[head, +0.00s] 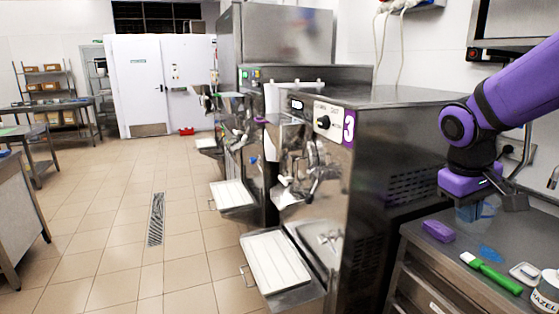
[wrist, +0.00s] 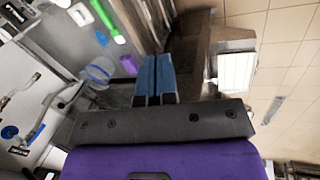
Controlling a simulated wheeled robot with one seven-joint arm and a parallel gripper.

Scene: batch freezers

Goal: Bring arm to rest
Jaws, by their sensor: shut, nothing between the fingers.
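My purple arm (head: 505,100) reaches in from the right in the head view, bent downward above the steel counter (head: 418,238). The purple body of my gripper (head: 464,212) hangs at its end, over the counter's back part. In the wrist view my gripper (wrist: 154,64) shows two blue fingers side by side, shut with nothing between them. The fingertips' exact height above the counter cannot be told.
Close by are a light blue clear container (wrist: 97,72), a purple block (head: 438,231), a green-handled tool (head: 490,272) and a white tub (head: 546,292). A batch freezer (head: 375,150) marked 3 stands left of the counter. The tiled floor (head: 110,230) is open farther left.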

